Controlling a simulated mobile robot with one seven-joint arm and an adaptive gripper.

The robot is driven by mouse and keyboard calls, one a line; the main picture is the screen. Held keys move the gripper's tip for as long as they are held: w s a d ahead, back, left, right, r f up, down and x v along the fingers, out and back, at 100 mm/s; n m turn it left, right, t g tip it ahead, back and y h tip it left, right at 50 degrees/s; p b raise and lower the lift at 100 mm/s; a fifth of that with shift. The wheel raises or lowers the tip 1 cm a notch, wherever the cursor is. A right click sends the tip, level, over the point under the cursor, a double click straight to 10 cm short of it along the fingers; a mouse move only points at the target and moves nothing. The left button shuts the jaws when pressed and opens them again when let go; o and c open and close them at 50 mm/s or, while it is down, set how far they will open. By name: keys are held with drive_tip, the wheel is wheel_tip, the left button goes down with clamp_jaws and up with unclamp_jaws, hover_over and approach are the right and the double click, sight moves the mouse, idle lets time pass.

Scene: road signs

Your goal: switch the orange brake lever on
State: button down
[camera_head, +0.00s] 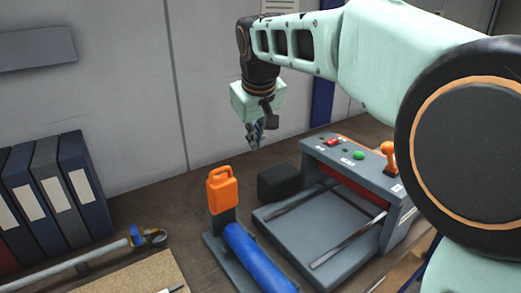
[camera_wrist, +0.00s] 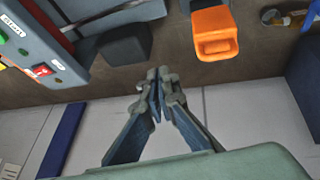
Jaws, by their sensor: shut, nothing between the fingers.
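The orange brake lever (camera_head: 389,155) stands on the top right of a grey-blue machine (camera_head: 345,160), with its knob up, close beside my arm in the head view. I do not make the lever out in the wrist view. The machine shows there at the left edge (camera_wrist: 60,35). My gripper (camera_head: 255,140) hangs pointing down in the air, left of and behind the machine's control panel, well apart from the lever. In the wrist view its fingertips (camera_wrist: 158,76) meet with nothing between them.
The panel carries a red switch (camera_head: 333,141) and a green button (camera_head: 358,155). An orange canister-shaped piece (camera_head: 222,189) stands behind a blue cylinder (camera_head: 255,260), left of the machine. A black block (camera_head: 279,183) is between them. Binders (camera_head: 45,190) stand at the far left.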

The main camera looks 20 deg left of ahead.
drive_tip(key=s+a+r+g+y, duration=0.1)
drive_tip(key=s+a+r+y, duration=0.1)
drive_tip(key=a, duration=0.6)
drive_tip(key=shift+s+a+r+y, duration=0.15)
drive_tip(key=shift+a+r+y, duration=0.25)
drive_tip(key=shift+r, duration=0.15)
drive_tip(key=shift+f, duration=0.1)
hover_over(220, 178)
drive_tip(key=f, duration=0.9)
drive_tip(key=shift+w+a+b, duration=0.25)
drive_tip(key=shift+a+b, duration=0.05)
drive_tip(key=shift+a, duration=0.1)
drive_tip(key=shift+s+d+f, duration=0.1)
drive_tip(key=shift+s+d, duration=0.15)
drive_tip(key=shift+d, duration=0.1)
drive_tip(key=shift+s+f+b, duration=0.1)
drive_tip(key=shift+f+b, duration=0.05)
drive_tip(key=shift+b, duration=0.4)
